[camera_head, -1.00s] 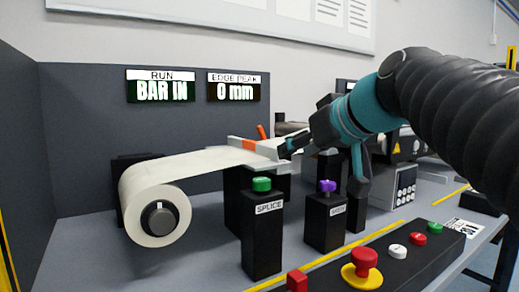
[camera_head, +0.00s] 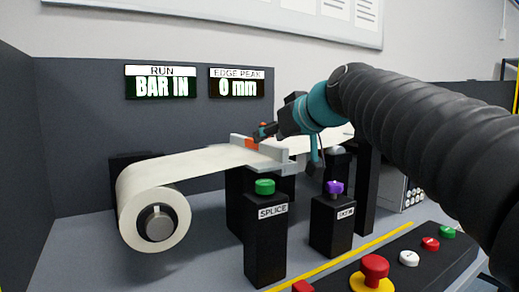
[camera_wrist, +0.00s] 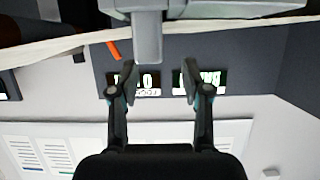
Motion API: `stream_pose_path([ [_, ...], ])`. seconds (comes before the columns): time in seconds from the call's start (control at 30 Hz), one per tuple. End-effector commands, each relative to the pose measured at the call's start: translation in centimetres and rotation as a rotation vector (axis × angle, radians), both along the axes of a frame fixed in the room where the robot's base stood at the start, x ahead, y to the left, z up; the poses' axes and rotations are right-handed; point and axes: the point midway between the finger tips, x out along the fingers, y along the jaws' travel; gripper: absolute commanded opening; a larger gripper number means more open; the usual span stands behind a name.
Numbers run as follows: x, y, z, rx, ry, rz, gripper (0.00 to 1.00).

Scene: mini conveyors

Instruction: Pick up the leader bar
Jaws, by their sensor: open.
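A light grey bar with an orange part (camera_head: 257,148) lies across the white web on the stand; I take it for the leader bar. In the wrist view a grey block (camera_wrist: 205,8) with a tab (camera_wrist: 147,38) pointing towards the fingers shows at the top; it appears to be the same bar. My gripper (camera_head: 288,146) is at the far side of the bar in the head view. In the wrist view my gripper (camera_wrist: 160,80) is open, with the tab's end near the gap between the fingertips. I cannot tell whether they touch it.
A white roll (camera_head: 155,220) stands left. The green SPLICE button post (camera_head: 266,235) and purple-button post (camera_head: 332,225) stand in front. A control box with a red emergency button (camera_head: 374,272) is nearest. Displays (camera_head: 160,83) on the back panel read RUN, BAR IN.

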Motion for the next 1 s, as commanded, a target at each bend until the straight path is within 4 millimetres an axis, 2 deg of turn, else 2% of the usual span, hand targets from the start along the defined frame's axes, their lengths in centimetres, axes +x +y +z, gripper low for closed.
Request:
stream_pose_path([
  [0.3,3.4,1.8,-1.6,0.001,0.003,0.003,0.48],
  [0.6,3.9,2.1,-1.9,0.000,0.001,0.002,0.48],
  [0.8,3.9,2.1,-1.9,0.000,0.001,0.001,0.00],
  [1.0,3.9,2.1,-1.8,0.000,0.000,0.001,0.00],
])
